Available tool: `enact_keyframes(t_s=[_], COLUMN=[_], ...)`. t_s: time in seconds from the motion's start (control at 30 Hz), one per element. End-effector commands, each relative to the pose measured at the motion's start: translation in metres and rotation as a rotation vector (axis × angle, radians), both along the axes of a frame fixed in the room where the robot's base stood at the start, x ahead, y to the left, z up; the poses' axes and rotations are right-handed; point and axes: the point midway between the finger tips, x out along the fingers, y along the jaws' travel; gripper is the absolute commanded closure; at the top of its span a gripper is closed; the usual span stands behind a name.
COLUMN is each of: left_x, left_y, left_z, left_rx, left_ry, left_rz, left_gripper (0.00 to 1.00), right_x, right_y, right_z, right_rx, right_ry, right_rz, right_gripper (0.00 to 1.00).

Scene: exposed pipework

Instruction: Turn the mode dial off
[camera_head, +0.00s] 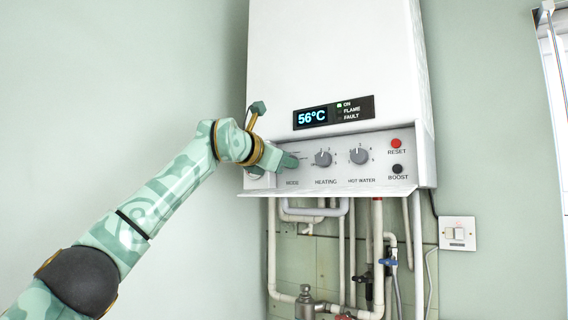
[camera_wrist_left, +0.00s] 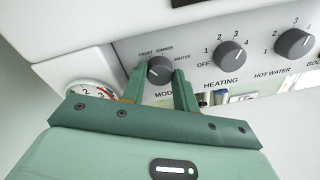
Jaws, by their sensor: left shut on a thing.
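The mode dial (camera_wrist_left: 160,69) is a dark grey round knob on the boiler's control panel, leftmost in the row, with FROST, SUMMER and WINTER marks around it. My left gripper (camera_wrist_left: 158,75) is shut on it, one green finger on each side. In the head view the left gripper (camera_head: 287,161) reaches the panel from the left and hides the dial. The dial's pointer direction is hard to read. The display (camera_head: 312,117) reads 56°C, and the ON light (camera_head: 340,105) beside it looks lit. My right gripper is not in view.
The heating dial (camera_head: 323,158) and hot water dial (camera_head: 359,155) sit to the right. The red reset button (camera_head: 396,144) and black boost button (camera_head: 397,169) are further right. A round gauge (camera_wrist_left: 92,90) is left of the mode dial. Pipes (camera_head: 343,245) run below the open flap (camera_head: 330,192).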

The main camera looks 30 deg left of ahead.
Motion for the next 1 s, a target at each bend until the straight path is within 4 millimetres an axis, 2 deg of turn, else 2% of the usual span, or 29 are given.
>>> enact_keyframes(t_s=[0.03,0.5,0.73,1.0], left_x=[0.002,0.003,0.003,0.003], left_y=[0.0,0.0,0.001,0.001], left_z=[-0.007,-0.008,-0.008,-0.007], left_rx=[-0.045,-0.448,-0.575,-0.644], left_ry=[0.021,0.078,0.096,0.105], left_rz=[-0.001,0.001,0.001,0.002], left_gripper=[0.93,0.94,0.94,0.94], right_x=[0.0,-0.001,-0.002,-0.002], right_y=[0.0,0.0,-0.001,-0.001], right_z=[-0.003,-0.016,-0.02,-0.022], right_rx=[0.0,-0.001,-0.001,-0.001], right_ry=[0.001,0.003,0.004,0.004], right_rz=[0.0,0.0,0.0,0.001], right_gripper=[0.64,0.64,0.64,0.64])
